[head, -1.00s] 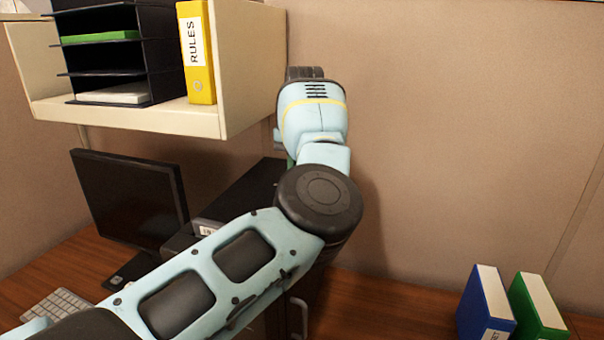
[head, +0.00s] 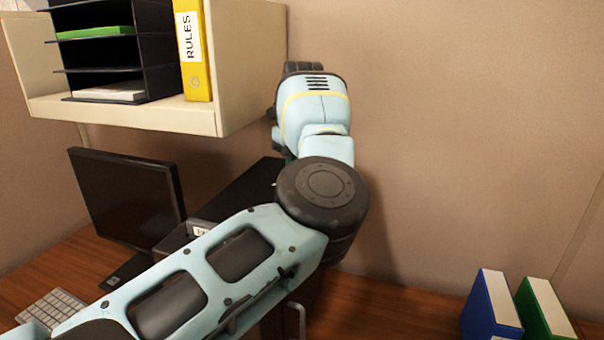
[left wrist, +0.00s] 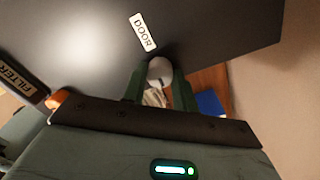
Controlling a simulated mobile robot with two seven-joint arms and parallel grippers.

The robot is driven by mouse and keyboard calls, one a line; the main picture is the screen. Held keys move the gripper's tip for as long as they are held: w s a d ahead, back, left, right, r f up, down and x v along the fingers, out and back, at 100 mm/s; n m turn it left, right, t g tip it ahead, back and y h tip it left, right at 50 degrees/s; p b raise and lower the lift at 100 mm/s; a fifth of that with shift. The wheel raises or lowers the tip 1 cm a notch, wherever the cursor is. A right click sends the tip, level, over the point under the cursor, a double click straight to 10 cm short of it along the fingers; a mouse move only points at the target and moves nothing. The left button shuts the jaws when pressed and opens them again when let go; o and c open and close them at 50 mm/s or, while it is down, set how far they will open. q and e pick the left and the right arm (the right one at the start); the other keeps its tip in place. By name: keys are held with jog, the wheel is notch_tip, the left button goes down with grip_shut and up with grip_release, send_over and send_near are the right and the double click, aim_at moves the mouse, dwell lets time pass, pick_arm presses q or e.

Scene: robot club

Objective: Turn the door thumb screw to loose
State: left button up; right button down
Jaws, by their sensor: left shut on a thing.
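The door thumb screw (left wrist: 160,72) shows in the left wrist view as a pale round knob beside a dark panel with a white label reading DOOR (left wrist: 143,32). My left gripper (left wrist: 158,88) is shut on this knob, with one dark green finger on each side of it. In the head view my left arm reaches across the picture and hides the gripper and the screw. The dark box (head: 240,192) is partly hidden behind the arm. My right gripper is in neither view.
A FILTER label (left wrist: 20,80) is at the left in the wrist view. A monitor (head: 125,200) and keyboard (head: 55,305) stand left. A shelf (head: 245,70) hangs above. Blue (head: 490,305) and green binders (head: 545,310) stand at the lower right, near the wall.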

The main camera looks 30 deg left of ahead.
pick_arm(q)
jog(key=shift+n, duration=0.6)
jog(key=o, duration=1)
jog(key=shift+r, duration=0.1)
notch_tip(320, 180, up, 8)
jog(key=shift+w+f+b, duration=0.1)
jog(key=shift+f+b, duration=0.05)
jog(key=shift+b, duration=0.15)
jog(key=shift+d+f, duration=0.1)
jog(key=shift+f, duration=0.05)
